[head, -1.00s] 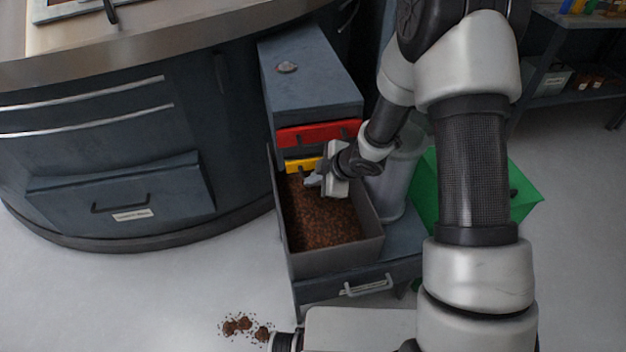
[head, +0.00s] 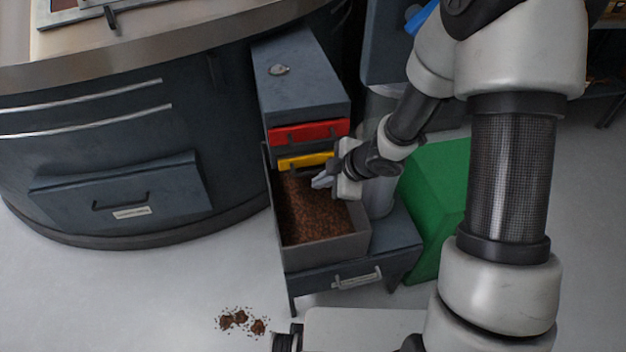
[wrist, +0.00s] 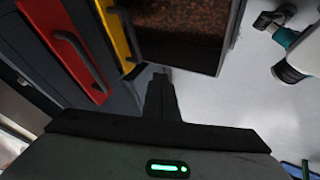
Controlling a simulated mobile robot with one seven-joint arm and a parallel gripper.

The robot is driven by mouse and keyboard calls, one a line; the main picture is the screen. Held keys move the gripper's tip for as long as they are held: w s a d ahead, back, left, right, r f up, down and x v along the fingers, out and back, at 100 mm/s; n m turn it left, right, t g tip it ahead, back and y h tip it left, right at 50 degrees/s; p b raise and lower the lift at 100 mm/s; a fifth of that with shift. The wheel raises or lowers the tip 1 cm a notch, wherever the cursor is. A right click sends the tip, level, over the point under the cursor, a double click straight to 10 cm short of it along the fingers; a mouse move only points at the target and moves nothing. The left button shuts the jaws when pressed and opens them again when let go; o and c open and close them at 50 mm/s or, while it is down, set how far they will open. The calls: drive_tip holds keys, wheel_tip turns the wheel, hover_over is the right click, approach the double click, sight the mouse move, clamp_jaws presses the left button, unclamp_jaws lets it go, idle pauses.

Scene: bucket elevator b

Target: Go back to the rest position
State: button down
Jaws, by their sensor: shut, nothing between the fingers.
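My gripper (head: 322,181) is shut and empty. In the head view it is just above the open grey bin (head: 318,255) near its right back edge, pointing left. The bin holds brown granular material. In the wrist view my gripper (wrist: 161,80) shows its fingers together, close to the front of the bin stack, with a yellow drawer front (wrist: 118,28) and a red drawer front (wrist: 65,42) to the left and the brown contents at the top.
A dark cabinet (head: 303,85) with red and yellow fronts stands behind the bin. A green box (head: 437,190) and a clear cylinder (head: 379,196) stand to the right. A curved counter (head: 110,150) is at left. Brown clumps (head: 240,320) lie on the floor, which is clear at lower left.

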drive_tip(key=shift+s+d+r, duration=0.2)
drive_tip(key=shift+r, duration=0.15)
drive_tip(key=w+d+r+m+t+h, duration=0.2)
drive_tip(key=w+d+r+m+h, duration=0.15)
drive_tip(key=d+r, duration=0.45)
drive_tip(key=s+d+r+m+t+h, duration=0.1)
drive_tip(key=s+d+r+m+h, duration=0.45)
drive_tip(key=r, duration=0.75)
drive_tip(key=s+r+m+g+y, duration=0.1)
drive_tip(key=s+r+m, duration=0.15)
drive_tip(key=s, duration=0.35)
drive_tip(key=s+d+r+m+y, duration=0.1)
drive_tip(key=s+r+m, duration=0.1)
drive_tip(key=s+m, duration=0.35)
drive_tip(key=s+r+m+g+y, duration=0.1)
drive_tip(key=s+r+m, duration=0.1)
drive_tip(key=s, duration=0.6)
wheel_tip(320, 180, up, 15)
drive_tip(key=p, duration=1.5)
drive_tip(key=shift+s+f, duration=0.1)
drive_tip(key=shift+s, duration=0.05)
